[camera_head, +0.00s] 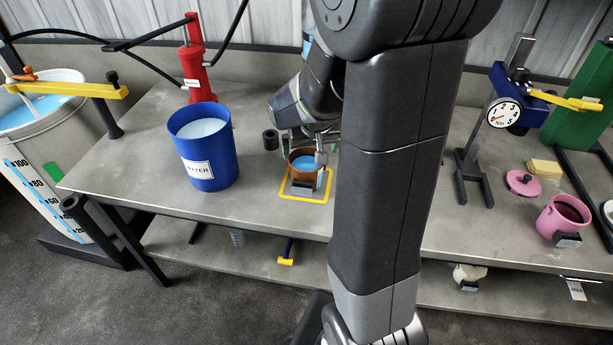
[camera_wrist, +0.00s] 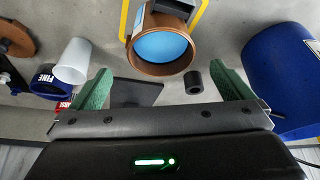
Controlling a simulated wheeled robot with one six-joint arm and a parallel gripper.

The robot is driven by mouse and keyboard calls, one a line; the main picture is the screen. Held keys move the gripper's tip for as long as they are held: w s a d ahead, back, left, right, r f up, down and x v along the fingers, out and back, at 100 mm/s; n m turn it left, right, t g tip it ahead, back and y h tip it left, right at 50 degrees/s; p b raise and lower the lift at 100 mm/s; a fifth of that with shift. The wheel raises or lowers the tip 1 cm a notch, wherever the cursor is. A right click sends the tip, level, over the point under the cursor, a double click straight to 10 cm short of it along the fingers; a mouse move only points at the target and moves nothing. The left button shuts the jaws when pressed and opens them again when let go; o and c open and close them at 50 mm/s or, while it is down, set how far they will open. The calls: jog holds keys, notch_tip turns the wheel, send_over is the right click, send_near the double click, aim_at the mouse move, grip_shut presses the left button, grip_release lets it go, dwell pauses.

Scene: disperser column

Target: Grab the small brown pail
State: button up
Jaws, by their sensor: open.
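The small brown pail (camera_head: 298,178), with blue contents, stands upright on the bench inside a yellow square outline (camera_head: 290,196). A grey block is on its front side. In the wrist view the pail (camera_wrist: 160,69) lies ahead of the fingertips, centred between them, its round mouth facing the camera. My gripper (camera_head: 305,153) is at the pail's back and upper side in the head view, partly overlapping it. In the wrist view my open gripper (camera_wrist: 163,75) has green finger pads with gaps on both sides of the pail. I see no finger touching it. My arm hides part of the bench.
The blue water bucket (camera_head: 209,160) stands left of the pail; it also shows at the right of the wrist view (camera_wrist: 280,75). A small black cylinder (camera_head: 270,139) stands close behind the pail. A pink pot (camera_head: 562,218) and gauge stand (camera_head: 475,165) are at right.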

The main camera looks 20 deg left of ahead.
aim_at(308, 160)
jog(key=shift+x, duration=4.35)
jog(key=shift+r, duration=0.1)
jog(key=c, duration=1.8)
jog(key=shift+r, duration=0.3)
